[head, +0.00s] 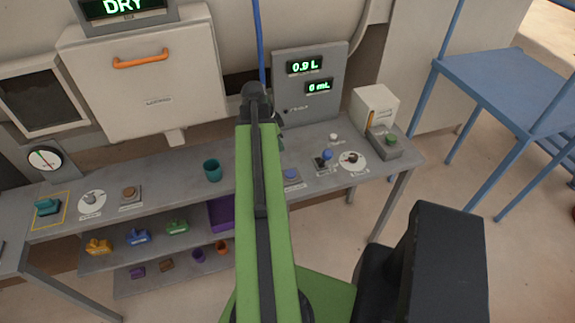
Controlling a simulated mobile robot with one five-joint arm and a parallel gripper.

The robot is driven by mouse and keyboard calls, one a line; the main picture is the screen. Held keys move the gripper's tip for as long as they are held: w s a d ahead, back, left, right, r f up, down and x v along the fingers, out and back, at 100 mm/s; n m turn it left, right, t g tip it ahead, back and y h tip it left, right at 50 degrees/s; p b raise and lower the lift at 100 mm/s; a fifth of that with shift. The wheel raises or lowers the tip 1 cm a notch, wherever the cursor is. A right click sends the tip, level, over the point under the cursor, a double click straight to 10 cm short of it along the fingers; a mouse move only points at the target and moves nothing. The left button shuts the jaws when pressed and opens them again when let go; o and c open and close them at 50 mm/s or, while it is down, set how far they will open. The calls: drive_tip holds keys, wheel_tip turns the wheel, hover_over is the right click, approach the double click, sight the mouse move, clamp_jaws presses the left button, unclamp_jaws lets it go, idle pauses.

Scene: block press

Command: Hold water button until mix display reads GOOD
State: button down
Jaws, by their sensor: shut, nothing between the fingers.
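The mix display (124,6) at the top left reads DRY in green, its upper edge cut off. I cannot tell from labels which is the water button. My gripper (279,143) shows only as a dark sliver beside my green arm, above and left of the blue button. It is shut and empty. My arm hides most of it, and contact with anything cannot be seen.
A grey panel (309,90) reads 0.9 L and 0 mL. Lower shelves hold coloured pieces.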

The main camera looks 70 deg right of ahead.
sight(290, 173)
drive_tip(key=shift+s+d, duration=0.1)
drive_tip(key=shift+s, duration=0.05)
drive_tip(key=b+x, duration=1.3)
drive_tip(key=shift+w+a+f+b, duration=0.2)
drive_tip(key=shift+w+f+b, duration=0.1)
drive_tip(key=shift+f, duration=0.2)
